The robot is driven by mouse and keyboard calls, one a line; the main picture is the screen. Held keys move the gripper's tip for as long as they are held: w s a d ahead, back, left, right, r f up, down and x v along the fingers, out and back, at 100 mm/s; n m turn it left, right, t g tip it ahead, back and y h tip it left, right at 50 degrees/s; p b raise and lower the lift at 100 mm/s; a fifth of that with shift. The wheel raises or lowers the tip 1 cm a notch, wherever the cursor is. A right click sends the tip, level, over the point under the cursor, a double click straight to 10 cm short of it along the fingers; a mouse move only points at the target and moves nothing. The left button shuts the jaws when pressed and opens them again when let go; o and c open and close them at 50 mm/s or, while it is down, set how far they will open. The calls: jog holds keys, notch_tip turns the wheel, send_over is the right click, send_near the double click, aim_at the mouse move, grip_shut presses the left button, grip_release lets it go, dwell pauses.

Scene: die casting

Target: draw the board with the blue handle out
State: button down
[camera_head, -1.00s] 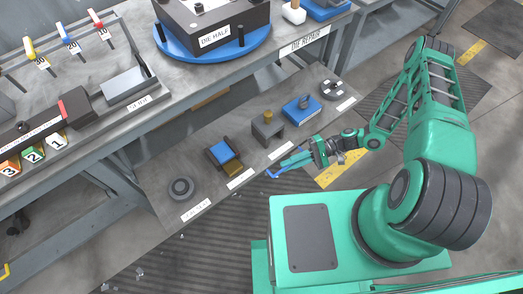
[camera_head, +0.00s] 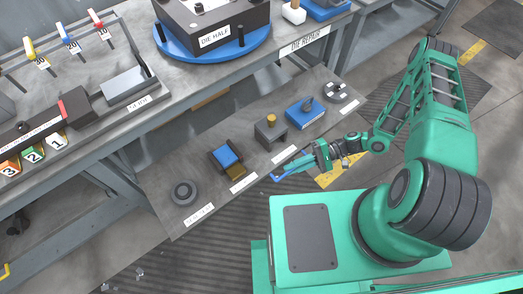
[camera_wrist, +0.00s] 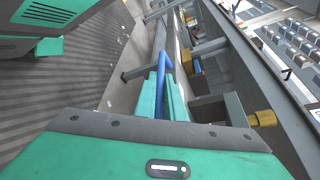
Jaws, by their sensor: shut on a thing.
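The board (camera_head: 215,205) is a grey pull-out shelf below the bench top, with several parts and white labels on it. Its blue handle (camera_head: 277,177) is at the front edge, and it also shows in the wrist view (camera_wrist: 164,66). My gripper (camera_head: 291,168) is at the handle, outside the board's front edge. In the wrist view the two green fingers (camera_wrist: 165,95) are shut on the blue handle, one on each side. The part of the handle between the fingers is partly hidden.
On the board stand a dark ring (camera_head: 185,192), a blue block in a dark holder (camera_head: 226,157), a grey bracket (camera_head: 270,132) and a blue block with a knob (camera_head: 306,112). The bench (camera_head: 262,72) overhangs the board's back.

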jog(key=shift+d+f, duration=0.25)
jog(key=shift+s+d, duration=0.45)
jog(key=shift+s, duration=0.35)
jog(key=c, duration=2.1)
grip_release()
jog(key=shift+a+r, duration=0.1)
jog(key=shift+r, duration=0.05)
jog(key=v, duration=1.1)
